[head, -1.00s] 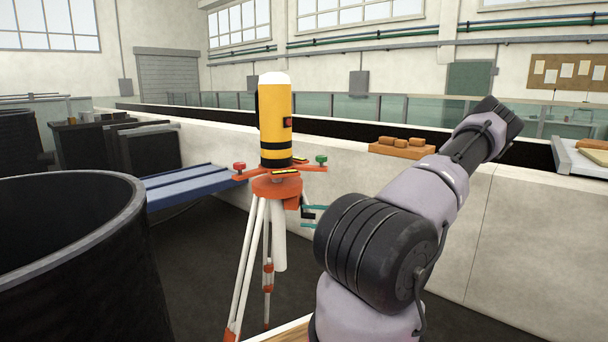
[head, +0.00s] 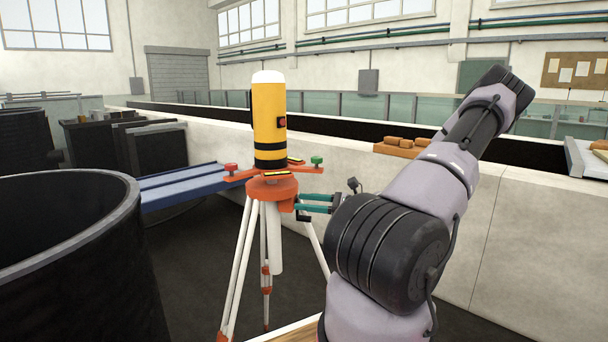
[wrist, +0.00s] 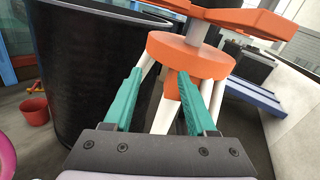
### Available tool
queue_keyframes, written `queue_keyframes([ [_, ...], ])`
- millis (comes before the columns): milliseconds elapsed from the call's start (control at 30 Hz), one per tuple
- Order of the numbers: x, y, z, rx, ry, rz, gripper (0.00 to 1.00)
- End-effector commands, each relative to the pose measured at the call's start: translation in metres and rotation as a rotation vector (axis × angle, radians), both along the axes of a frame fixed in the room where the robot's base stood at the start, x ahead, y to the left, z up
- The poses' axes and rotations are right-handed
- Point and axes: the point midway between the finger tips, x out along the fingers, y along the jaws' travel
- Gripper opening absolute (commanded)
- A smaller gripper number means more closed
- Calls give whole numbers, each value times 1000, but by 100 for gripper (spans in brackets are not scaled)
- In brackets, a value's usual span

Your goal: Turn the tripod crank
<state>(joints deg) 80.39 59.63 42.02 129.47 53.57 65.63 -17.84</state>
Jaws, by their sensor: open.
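The tripod (head: 240,262) has white legs and an orange head (head: 272,188), with a yellow and black instrument (head: 269,120) upright on top. A small dark crank (head: 304,217) shows at the right side of the head, partly hidden by my fingers. My gripper (head: 298,203) has teal fingers that reach from the right to beside the orange housing. In the wrist view my gripper (wrist: 161,76) is open, with the orange head (wrist: 188,53) and a white leg beyond and between the fingers. The crank cannot be made out there; I cannot tell whether the fingers touch it.
A large black tank (head: 70,250) stands at the left, near the tripod. A long pale wall (head: 400,180) runs behind, with brown blocks (head: 406,144) on it. A blue channel (head: 185,187) lies behind the tripod. A red bucket (wrist: 35,111) stands on the floor in the wrist view.

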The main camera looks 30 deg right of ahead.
Motion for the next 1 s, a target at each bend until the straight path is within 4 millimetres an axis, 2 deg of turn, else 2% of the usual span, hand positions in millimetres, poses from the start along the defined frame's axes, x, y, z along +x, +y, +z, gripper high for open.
queue_keyframes([
  [267,-22,-28,-1,-5,-1,-6,57],
  [667,-67,-82,-1,-5,-1,-6,57],
  [1000,-68,-35,9,-241,62,208,57],
])
